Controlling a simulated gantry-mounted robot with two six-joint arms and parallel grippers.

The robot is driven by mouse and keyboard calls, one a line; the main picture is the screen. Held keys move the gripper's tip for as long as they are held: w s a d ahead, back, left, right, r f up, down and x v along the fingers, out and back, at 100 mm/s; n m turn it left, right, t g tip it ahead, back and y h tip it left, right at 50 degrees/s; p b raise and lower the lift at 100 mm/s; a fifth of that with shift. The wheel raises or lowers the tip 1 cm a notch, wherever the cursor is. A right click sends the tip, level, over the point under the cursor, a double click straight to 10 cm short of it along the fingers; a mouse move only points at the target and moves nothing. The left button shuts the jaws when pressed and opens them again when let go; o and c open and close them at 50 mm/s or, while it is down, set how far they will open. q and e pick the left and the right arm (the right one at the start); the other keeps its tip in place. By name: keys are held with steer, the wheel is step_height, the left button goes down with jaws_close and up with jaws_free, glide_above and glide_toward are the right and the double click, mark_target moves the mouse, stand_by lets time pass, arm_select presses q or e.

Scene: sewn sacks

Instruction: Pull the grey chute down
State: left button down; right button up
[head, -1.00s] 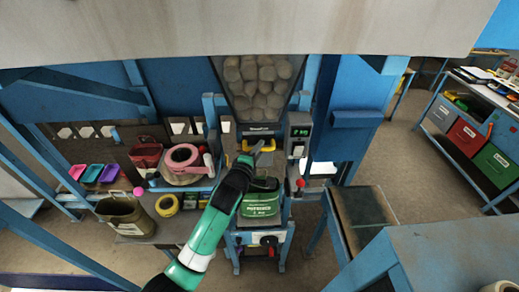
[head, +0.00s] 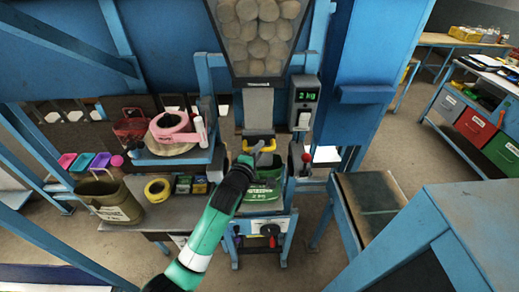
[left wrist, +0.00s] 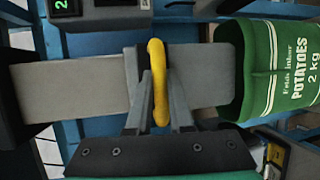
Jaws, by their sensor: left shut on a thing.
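The grey chute (head: 258,108) hangs out below the hopper of potatoes (head: 258,35) as a long flat plate. It also shows in the left wrist view (left wrist: 70,90). Its yellow handle (head: 260,145) crosses it low down and shows in the left wrist view (left wrist: 158,82). My left gripper (head: 250,156) is shut on the handle, with its fingers on both sides of it. The green potato sack (head: 262,192) stands just below, and the chute's lower end reaches its mouth in the left wrist view (left wrist: 285,70). My right gripper is not in view.
A control box (head: 304,100) with a green display is right of the chute. A red-knobbed lever (head: 306,158) stands below it. A side table (head: 370,205) is on the right.

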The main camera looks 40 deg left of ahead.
arm_select(q)
steer(key=shift+f+b, duration=0.3)
steer(key=shift+f, duration=0.65)
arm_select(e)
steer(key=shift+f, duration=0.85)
arm_select(q)
steer(key=c, duration=0.8)
jaws_free()
steer(key=shift+r, duration=0.1)
steer(key=p+v, duration=0.1)
steer(key=v, duration=1)
steer(key=shift+s, duration=0.3)
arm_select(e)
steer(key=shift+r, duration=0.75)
